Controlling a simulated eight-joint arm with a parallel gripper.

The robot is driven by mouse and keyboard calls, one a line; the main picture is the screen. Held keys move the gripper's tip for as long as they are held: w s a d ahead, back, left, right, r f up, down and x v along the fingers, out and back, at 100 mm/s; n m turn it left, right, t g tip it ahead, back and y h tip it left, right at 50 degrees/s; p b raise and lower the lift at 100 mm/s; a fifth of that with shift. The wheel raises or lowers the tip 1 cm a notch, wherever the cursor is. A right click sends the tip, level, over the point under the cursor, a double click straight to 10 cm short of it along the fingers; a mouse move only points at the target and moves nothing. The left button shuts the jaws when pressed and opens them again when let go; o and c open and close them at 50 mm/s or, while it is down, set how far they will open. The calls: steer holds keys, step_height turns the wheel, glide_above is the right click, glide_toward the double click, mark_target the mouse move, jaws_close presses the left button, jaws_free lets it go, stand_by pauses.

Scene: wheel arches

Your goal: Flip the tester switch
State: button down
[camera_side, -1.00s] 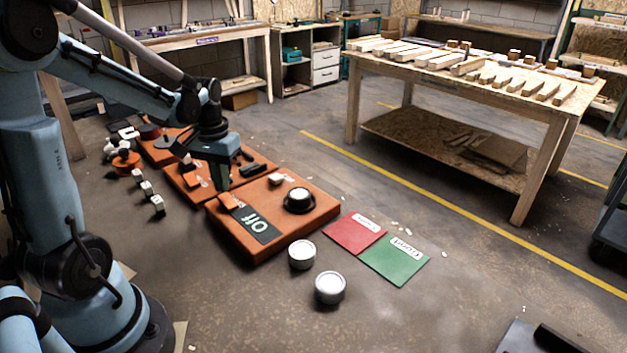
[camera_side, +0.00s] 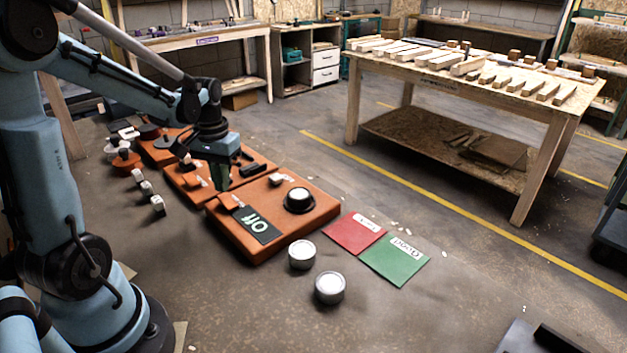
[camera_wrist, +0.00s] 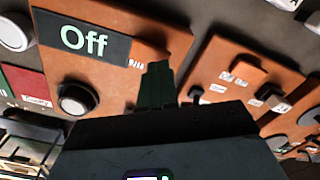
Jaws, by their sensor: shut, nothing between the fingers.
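The tester is an orange box with a dark panel reading "Off" (camera_side: 256,224); the panel also shows in the wrist view (camera_wrist: 84,40). The switch is an orange raised piece (camera_side: 229,201) at the panel's left end in the side view. In the wrist view an orange piece (camera_wrist: 181,42) that looks like the switch lies close to the fingertips. My gripper (camera_side: 223,187) is shut and empty, with green fingers pointing down just above and behind the switch. In the wrist view the fingers (camera_wrist: 157,72) hide part of the box. I cannot tell whether they touch the switch.
Two white-topped round parts (camera_side: 329,288) stand on the floor in front. A red mat (camera_side: 354,234) and green mat (camera_side: 395,261) lie to the right. More orange boxes (camera_side: 203,177) sit behind.

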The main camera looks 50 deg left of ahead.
mark_target(224, 196)
steer(key=shift+f, duration=0.95)
stand_by(0.6)
steer(key=shift+r, duration=3.5)
steer(key=d+r+m+t, duration=0.1)
steer(key=d+m+t, duration=0.5)
steer(key=d, duration=1.2)
steer(key=shift+s+d+r+t, duration=0.2)
steer(key=shift+s+r+t, duration=0.05)
steer(key=shift+t, duration=0.35)
